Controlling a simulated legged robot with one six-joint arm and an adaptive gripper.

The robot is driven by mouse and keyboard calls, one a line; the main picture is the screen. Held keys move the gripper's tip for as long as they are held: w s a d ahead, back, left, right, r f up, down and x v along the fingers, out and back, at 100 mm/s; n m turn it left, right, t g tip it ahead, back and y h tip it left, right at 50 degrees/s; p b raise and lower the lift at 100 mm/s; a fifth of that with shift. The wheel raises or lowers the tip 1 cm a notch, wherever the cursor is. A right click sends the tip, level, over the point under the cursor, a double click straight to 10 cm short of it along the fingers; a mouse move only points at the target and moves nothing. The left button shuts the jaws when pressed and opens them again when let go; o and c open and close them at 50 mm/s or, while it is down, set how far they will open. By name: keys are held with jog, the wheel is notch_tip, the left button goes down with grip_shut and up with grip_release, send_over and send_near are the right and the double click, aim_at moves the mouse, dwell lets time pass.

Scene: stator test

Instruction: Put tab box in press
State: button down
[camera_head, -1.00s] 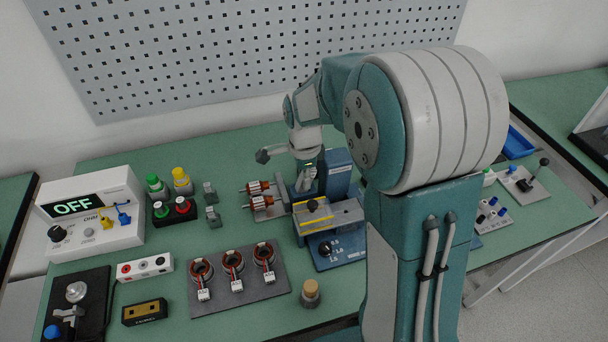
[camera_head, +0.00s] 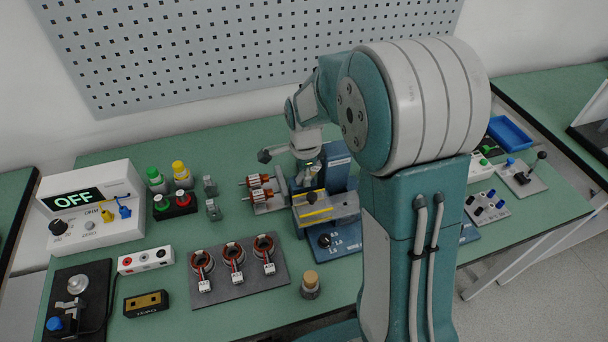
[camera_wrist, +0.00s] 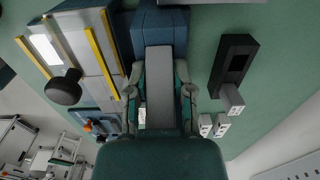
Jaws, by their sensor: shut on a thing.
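My gripper (camera_head: 309,177) is low over the blue machine with yellow-edged grey plates (camera_head: 325,213), which seems to be the press. In the wrist view my gripper (camera_wrist: 160,75) is shut on a plain grey block (camera_wrist: 160,92), with a finger on each side. I cannot tell for sure whether this block is the tab box. A blue housing (camera_wrist: 160,22) lies right beyond it; contact is unclear. The press's black knob (camera_wrist: 63,88) and yellow edges are left of the fingers. In the head view my wrist hides the held block.
Copper-wound rotors (camera_head: 258,188) lie left of the press. A grey plate (camera_head: 276,283) with several ring stators and a cork-topped jar (camera_head: 310,283) are in front. A black box with yellow slots (camera_head: 146,303) lies front left. A blue tray (camera_head: 511,133) is at right.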

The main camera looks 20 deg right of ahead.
jog(key=shift+s+d+f, duration=0.1)
jog(key=shift+s+f, duration=0.15)
jog(key=shift+f, duration=0.35)
jog(key=c, duration=0.7)
grip_release()
jog(key=o, duration=0.3)
jog(key=shift+w+f, duration=0.15)
jog(key=shift+w, duration=0.05)
jog(key=shift+d, duration=0.1)
jog(key=shift+w+r, duration=0.15)
jog(key=shift+r, duration=0.1)
notch_tip(320, 180, up, 12)
jog(key=shift+f, duration=0.2)
